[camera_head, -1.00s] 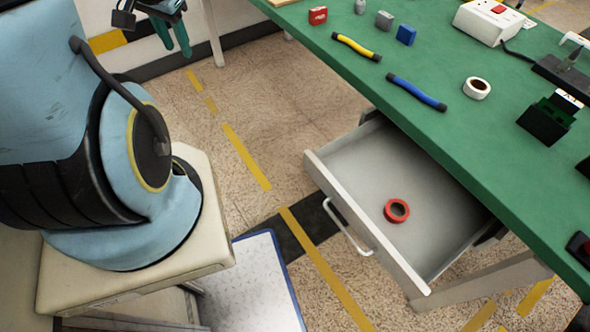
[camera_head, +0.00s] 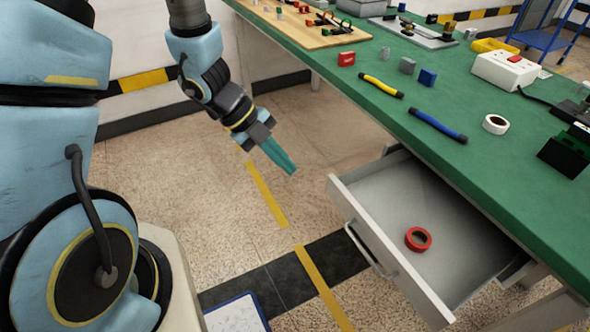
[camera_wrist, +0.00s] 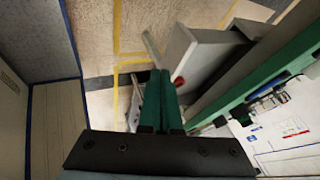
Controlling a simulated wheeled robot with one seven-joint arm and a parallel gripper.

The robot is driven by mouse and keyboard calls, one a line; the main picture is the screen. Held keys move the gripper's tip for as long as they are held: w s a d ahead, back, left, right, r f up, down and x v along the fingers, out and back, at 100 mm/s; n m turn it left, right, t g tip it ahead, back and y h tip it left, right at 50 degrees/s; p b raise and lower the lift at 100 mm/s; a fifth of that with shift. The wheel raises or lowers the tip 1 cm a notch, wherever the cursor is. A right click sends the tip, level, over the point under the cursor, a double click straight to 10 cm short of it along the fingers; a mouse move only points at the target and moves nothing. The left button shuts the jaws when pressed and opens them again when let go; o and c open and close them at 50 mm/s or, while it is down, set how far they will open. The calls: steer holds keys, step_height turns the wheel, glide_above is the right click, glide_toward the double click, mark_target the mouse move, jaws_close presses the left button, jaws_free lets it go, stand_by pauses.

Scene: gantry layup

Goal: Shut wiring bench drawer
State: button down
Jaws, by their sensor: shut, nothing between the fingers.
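The wiring bench drawer (camera_head: 400,225) is pulled out from under the green-topped bench (camera_head: 470,180). Its grey front panel has a bar handle (camera_head: 368,250) facing left. A red tape roll (camera_head: 418,239) lies inside the drawer. My gripper (camera_head: 291,170) is shut and empty, with its teal fingers pointing down and right. It hangs over the floor to the left of the drawer front, apart from it. In the wrist view, the shut fingers (camera_wrist: 161,75) show at the centre, with the open drawer (camera_wrist: 195,55) beyond them.
On the bench lie a yellow tool (camera_head: 381,86), a blue tool (camera_head: 438,126), a white tape roll (camera_head: 495,124), small blocks and a white power box (camera_head: 505,70). A wooden board (camera_head: 300,28) is at the far end.

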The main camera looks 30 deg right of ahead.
steer(key=shift+s+d+f, duration=0.5)
steer(key=shift+d+f, duration=0.65)
steer(key=shift+d, duration=0.2)
steer(key=shift+s+d+f, duration=0.55)
steer(key=shift+d+f, duration=0.6)
steer(key=shift+d, duration=0.15)
steer(key=shift+s+d+f, duration=0.5)
steer(key=shift+d+f, duration=0.65)
steer(key=shift+d, duration=0.2)
